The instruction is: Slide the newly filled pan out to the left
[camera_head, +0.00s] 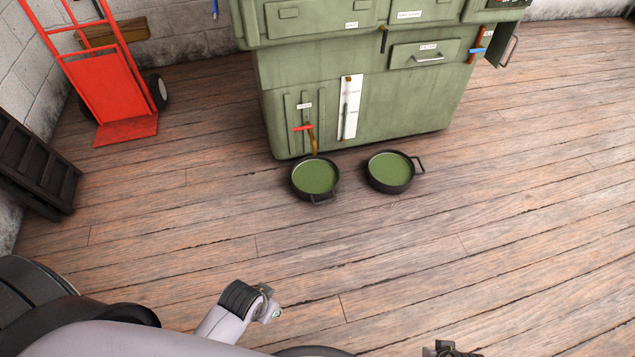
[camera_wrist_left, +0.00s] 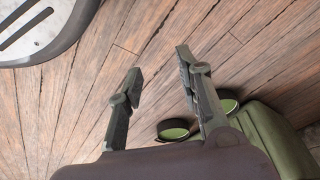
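Two round black pans stand on the floor in front of the green machine, each showing green liquid. The left pan (camera_head: 315,177) sits below a pipe with a red lever (camera_head: 304,128), its handle towards me. The right pan (camera_head: 390,171) stands apart from it, its handle pointing right. Two pans also show beyond my left fingers in the left wrist view, partly covered. My left gripper (camera_wrist_left: 158,63) is open and empty, well away from both pans. A dark part, perhaps of my right gripper (camera_head: 446,350), shows at the bottom edge; its fingers cannot be made out.
The green machine (camera_head: 405,105) stands at the back, with drawers and a white gauge strip (camera_head: 350,106). A red hand truck (camera_head: 105,85) stands back left, and a dark slatted crate (camera_head: 35,165) at the left wall. The wooden floor left of the pans is clear.

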